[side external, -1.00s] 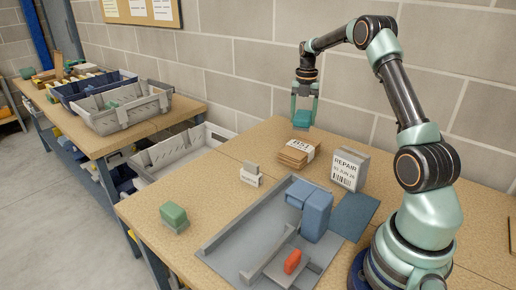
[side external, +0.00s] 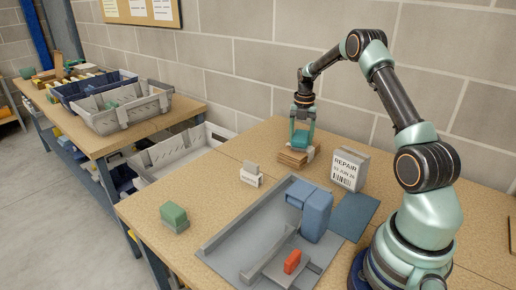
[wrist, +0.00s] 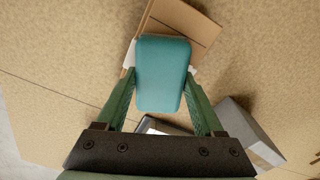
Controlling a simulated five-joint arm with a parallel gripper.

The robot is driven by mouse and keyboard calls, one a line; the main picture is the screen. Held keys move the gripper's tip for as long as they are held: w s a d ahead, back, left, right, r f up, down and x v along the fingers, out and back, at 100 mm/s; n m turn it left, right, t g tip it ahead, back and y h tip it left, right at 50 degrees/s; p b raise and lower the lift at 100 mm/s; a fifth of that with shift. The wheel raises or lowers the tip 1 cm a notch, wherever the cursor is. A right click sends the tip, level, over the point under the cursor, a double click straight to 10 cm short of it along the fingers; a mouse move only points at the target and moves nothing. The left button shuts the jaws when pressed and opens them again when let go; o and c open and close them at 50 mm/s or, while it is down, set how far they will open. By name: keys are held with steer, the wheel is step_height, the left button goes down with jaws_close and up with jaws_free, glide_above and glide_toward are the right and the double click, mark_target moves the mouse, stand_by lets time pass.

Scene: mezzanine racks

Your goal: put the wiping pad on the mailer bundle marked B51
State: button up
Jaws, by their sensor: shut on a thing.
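The wiping pad is a teal rounded block (side external: 300,136); in the wrist view (wrist: 162,72) it fills the space between my fingers. My gripper (side external: 301,145) is shut on the pad by its two sides. The mailer bundle (side external: 290,158) is a stack of brown cardboard mailers with a white band, lying flat on the bench near the wall. The pad is over the bundle, low down; I cannot tell whether they touch. In the wrist view, the bundle (wrist: 185,22) shows behind the pad. My gripper and the pad hide most of its band and marking now.
A small card stand (side external: 251,176) is to the left. A grey tray (side external: 225,240) with blue blocks and a red piece lies in front. A green block (side external: 174,217) sits near the left edge.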

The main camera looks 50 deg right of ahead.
mark_target(301, 135)
steer(key=o, duration=1.4)
steer(key=shift+f, duration=0.1)
steer(key=shift+c, duration=0.2)
step_height(301, 135, up, 12)
steer(key=a+r+m+t, duration=0.1)
steer(key=a+r+m, duration=0.3)
steer(key=a+r, duration=0.3)
steer(key=s+a+r+m+t, duration=0.1)
steer(key=s+a+r+m, duration=0.15)
steer(key=a+m, duration=0.5)
steer(key=s+a+r+m+t, duration=0.15)
steer(key=s+a+m, duration=0.25)
steer(key=a, duration=0.6)
steer(key=s+a+f+m+t, duration=0.2)
steer(key=s+a+f+m, duration=0.1)
steer(key=s+a+m, duration=0.4)
steer(key=shift+a, duration=0.15)
